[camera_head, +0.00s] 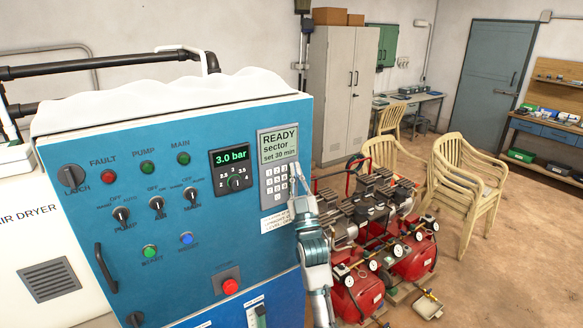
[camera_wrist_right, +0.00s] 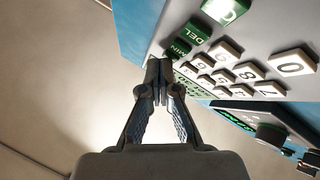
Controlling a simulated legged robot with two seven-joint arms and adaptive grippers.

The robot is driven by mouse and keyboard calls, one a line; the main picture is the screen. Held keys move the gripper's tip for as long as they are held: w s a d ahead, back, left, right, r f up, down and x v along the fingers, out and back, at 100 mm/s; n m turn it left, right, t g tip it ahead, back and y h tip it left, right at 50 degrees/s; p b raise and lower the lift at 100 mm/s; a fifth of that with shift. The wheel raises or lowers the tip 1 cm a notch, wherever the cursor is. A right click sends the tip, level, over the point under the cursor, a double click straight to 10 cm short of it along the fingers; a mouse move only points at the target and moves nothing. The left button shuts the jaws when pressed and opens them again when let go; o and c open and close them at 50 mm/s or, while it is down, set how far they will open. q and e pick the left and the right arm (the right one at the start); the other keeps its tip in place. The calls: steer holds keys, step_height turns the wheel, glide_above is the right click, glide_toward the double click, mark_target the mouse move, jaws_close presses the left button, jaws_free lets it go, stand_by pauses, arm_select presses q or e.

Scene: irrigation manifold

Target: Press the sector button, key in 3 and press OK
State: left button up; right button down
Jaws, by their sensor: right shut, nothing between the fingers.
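The keypad (camera_head: 271,190) is on the right side of the blue panel, with white number keys. The display (camera_head: 280,145) above it reads "READY", "sector ..", "set 30 min". My right gripper (camera_head: 294,170) is shut and empty, its fingertips at the keypad's right edge. In the right wrist view the shut fingertips (camera_wrist_right: 158,68) are close to the green MIN key (camera_wrist_right: 178,49), beside the green DEL key (camera_wrist_right: 197,33). I cannot tell whether they touch a key. A larger green key (camera_wrist_right: 225,10) is cut off by the top edge. The sector button is not identifiable, perhaps behind the fingers. My left gripper is not in view.
The blue cabinet (camera_head: 75,222) carries knobs, lamps, a 3.0 bar gauge (camera_head: 231,168) and a red button (camera_head: 230,286). Red compressors (camera_head: 412,258) stand on the floor right of my arm, with stacked chairs (camera_head: 470,185) behind. Open floor lies at the far right.

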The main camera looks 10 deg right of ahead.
steer(key=shift+s, duration=0.1)
steer(key=shift+s+d, duration=0.2)
steer(key=shift+s, duration=0.4)
steer(key=shift+s+a, duration=0.2)
steer(key=shift+a, duration=0.4)
steer(key=shift+s+a, duration=0.2)
steer(key=shift+a, duration=0.35)
steer(key=shift+w, duration=0.15)
steer(key=shift+w+p, duration=0.3)
